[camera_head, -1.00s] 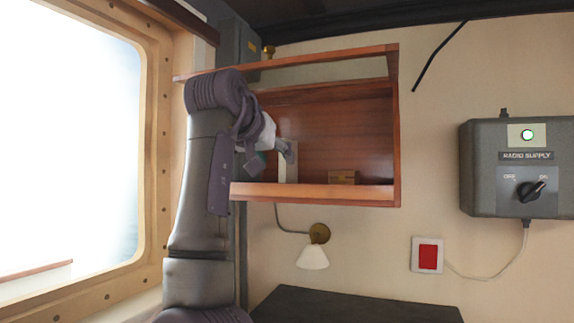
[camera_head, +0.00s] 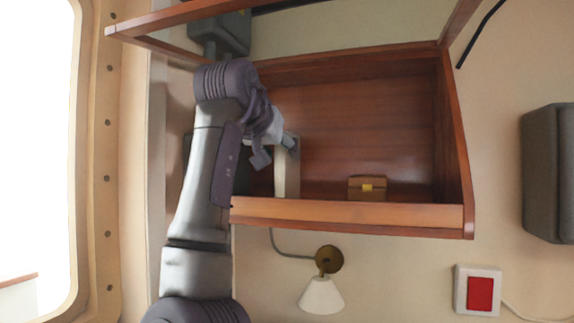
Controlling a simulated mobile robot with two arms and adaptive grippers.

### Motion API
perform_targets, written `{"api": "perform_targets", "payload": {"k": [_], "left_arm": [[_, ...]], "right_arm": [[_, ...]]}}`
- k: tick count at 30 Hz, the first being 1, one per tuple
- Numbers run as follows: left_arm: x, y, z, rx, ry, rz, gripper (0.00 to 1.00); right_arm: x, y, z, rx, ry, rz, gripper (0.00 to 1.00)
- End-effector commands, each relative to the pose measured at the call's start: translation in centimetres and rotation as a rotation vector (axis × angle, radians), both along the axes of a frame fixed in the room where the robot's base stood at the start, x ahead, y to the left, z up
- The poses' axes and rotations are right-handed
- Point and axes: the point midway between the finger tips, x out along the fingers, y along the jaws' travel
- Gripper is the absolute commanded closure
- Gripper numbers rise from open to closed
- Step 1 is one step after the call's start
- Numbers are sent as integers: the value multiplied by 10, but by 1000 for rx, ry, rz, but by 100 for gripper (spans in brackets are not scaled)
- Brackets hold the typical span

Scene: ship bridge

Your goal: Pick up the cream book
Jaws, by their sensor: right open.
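The cream book (camera_head: 287,177) stands upright in the wooden wall shelf (camera_head: 350,216), toward its left end, behind the front rail. My right gripper (camera_head: 288,146) is at the upper part of the cream book. It is open, with its fingers small and partly hidden by the wrist. I cannot tell whether they touch the book or straddle it. My left gripper is out of view.
A small brown box with a yellow mark (camera_head: 367,189) sits to the right in the shelf. A dark shape (camera_head: 260,182) shows left of the book. A wall lamp (camera_head: 321,294) hangs below. The shelf middle is free.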

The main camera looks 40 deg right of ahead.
Motion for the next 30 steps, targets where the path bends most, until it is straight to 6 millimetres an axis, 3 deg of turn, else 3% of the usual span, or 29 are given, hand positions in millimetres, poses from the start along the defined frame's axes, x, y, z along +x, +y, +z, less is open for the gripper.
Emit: {"api": "perform_targets", "payload": {"k": [8, 13, 20, 30], "left_arm": [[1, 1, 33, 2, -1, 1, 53], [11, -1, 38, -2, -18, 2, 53], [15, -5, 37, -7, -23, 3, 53], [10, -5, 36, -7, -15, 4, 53]], "right_arm": [[19, -33, -6, 2, 3, -2, 48], [26, -45, -16, 0, 3, -1, 48], [26, -47, -18, -2, 2, 0, 48], [26, -46, -17, -1, 2, 0, 100]]}}
